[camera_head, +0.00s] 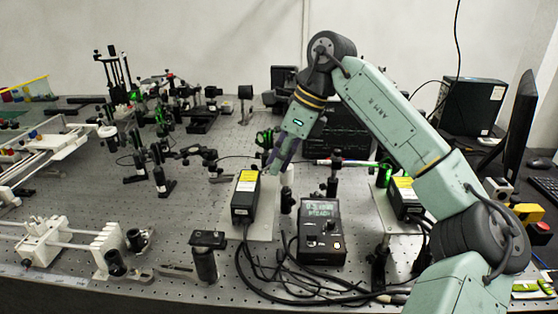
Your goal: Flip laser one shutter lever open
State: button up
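A black laser box (243,198) with a yellow label on top sits on a light plate left of the middle of the bench. A second black laser box (404,196) with a yellow label stands to the right, partly hidden by my arm. I cannot tell from labels which is laser one. No shutter lever can be made out at this size. My gripper (279,161) has purple fingers and points down, close to the far right end of the left laser box. Whether it touches anything, and how wide its fingers are, is unclear.
A black controller (321,232) with a lit display stands right of the left laser box, with black cables (285,280) in front. Small optic posts (286,200) stand close to my gripper. Many optic mounts fill the back left. A monitor (517,122) stands at the right.

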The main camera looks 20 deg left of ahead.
grip_shut()
jog(key=shift+w+d+f+g+y+b, duration=0.1)
jog(key=shift+d+f+g+y+b, duration=0.2)
jog(key=shift+f+y+b, duration=0.45)
jog(key=shift+a+r, duration=0.1)
jog(key=shift+r, duration=0.3)
jog(key=shift+o, duration=2.1)
grip_release()
jog(key=shift+r, duration=0.1)
jog(key=v, duration=1.2)
jog(key=shift+d, duration=0.2)
jog(key=shift+f, duration=0.25)
